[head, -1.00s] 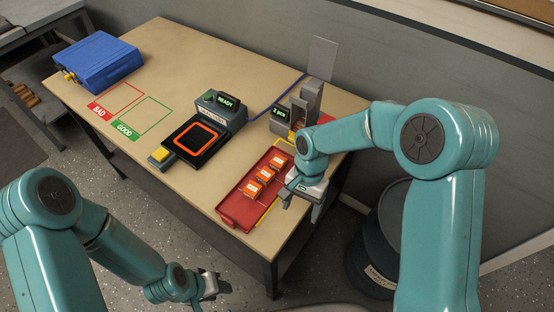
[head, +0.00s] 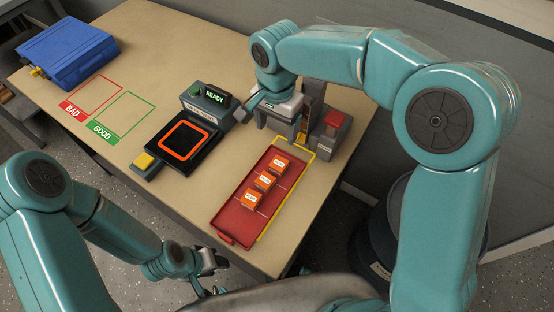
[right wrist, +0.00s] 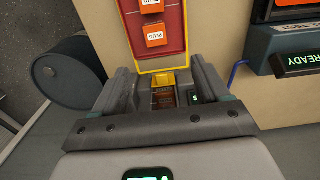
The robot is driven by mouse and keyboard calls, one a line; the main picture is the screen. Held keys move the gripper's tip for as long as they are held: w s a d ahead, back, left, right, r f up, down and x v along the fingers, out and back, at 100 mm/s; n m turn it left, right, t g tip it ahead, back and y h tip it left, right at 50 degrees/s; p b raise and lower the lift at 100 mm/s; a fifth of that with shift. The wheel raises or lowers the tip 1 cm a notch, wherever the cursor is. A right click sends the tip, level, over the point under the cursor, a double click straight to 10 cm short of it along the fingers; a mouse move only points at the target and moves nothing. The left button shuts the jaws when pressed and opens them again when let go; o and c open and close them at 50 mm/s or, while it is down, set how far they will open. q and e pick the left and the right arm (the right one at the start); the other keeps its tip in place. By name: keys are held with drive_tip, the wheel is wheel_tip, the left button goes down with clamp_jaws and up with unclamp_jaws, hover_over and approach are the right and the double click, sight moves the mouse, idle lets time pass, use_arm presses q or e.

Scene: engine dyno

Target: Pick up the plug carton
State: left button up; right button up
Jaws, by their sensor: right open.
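Several orange cartons marked PLUG stand in a row in the red tray (head: 236,224); the nearest one is a plug carton (head: 252,201). In the right wrist view two plug cartons (right wrist: 155,35) show at the top. My right gripper (head: 267,120) is open above the grey dispenser (head: 312,97) at the tray's far end, apart from the tray's cartons. Between its fingers in the right wrist view is a brown-orange item (right wrist: 163,98) in the dispenser, partly hidden by the gripper. My left gripper (head: 208,272) hangs off the table's front edge; its jaws are too small to judge.
A scale (head: 178,143) with a READY display stands left of the tray. Red BAD (head: 92,95) and green GOOD (head: 124,115) outlines are empty. A blue bin (head: 66,52) sits at the far left. A dark drum (head: 385,235) stands on the floor at right.

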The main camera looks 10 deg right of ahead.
hover_over(278, 165)
drive_tip(key=f, duration=0.8)
drive_tip(key=shift+w+f, duration=0.3)
drive_tip(key=shift+s+d+f, duration=0.1)
drive_tip(key=shift+s+f, duration=0.05)
drive_tip(key=shift+f, duration=0.45)
wheel_tip(278, 165, down, 4)
drive_tip(key=shift+s+r+p, duration=0.1)
drive_tip(key=shift+p, duration=0.5)
drive_tip(key=shift+f, duration=0.45)
drive_tip(key=shift+r, duration=0.1)
drive_tip(key=shift+c, duration=0.6)
drive_tip(key=c, duration=1)
